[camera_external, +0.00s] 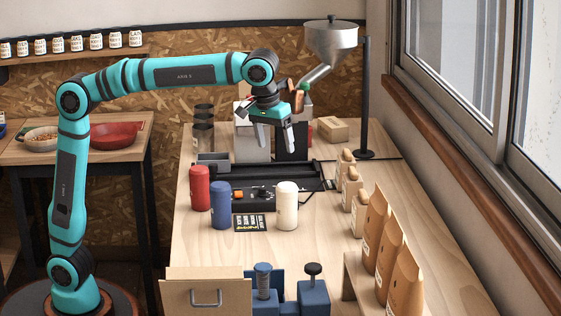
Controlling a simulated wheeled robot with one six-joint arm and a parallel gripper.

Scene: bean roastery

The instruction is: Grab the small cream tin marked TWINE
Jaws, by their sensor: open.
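A cream cylindrical tin (287,207) stands upright on the wooden table, to the right of a blue tin (220,206) and a red tin (200,189). No marking on the cream tin can be read from here, so I cannot tell whether it says TWINE. My gripper (278,148) is open and empty, pointing down over the far part of the table. It is above and beyond the cream tin, apart from it.
A black machine panel (262,193) lies behind the tins. Several paper bags (388,252) line the right side by the window. Blue tampers (313,290) and a box with a handle (205,292) stand at the front. A hopper on a post (364,100) rises at the back.

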